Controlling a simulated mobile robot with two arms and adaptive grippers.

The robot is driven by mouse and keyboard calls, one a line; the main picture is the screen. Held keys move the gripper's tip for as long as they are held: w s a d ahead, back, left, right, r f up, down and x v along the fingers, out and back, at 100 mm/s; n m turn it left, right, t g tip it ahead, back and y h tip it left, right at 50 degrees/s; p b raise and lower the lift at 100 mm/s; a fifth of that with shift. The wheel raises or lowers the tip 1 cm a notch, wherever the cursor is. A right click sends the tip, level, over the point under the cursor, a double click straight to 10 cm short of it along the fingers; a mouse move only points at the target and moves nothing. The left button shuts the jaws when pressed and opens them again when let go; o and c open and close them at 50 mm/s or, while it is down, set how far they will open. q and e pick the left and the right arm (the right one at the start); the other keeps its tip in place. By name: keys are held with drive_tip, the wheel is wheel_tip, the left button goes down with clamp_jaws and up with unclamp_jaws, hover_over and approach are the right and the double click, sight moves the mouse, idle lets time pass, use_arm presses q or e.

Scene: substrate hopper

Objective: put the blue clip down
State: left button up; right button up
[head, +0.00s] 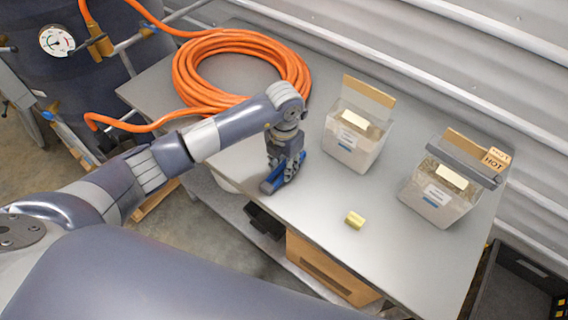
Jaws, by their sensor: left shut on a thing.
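My left gripper (283,172) points down over the near left part of the grey table (300,215). It is shut on the blue clip (271,186), which shows beneath and beside the fingers. The clip is at or just above the tabletop; I cannot tell whether it touches. The fingers hide part of it. My right gripper is not in view.
A coiled orange hose (190,75) lies at the back left of the table. A small yellow block (355,220) lies in front. Bare tabletop surrounds the block.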

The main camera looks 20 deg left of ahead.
use_arm(q)
drive_tip(key=o, duration=1)
drive_tip(key=shift+r, duration=0.15)
drive_tip(key=shift+w+r, duration=0.1)
drive_tip(key=shift+r, duration=0.2)
wheel_tip(320, 180, up, 11)
drive_tip(key=b, duration=0.4)
drive_tip(key=shift+r, duration=0.15)
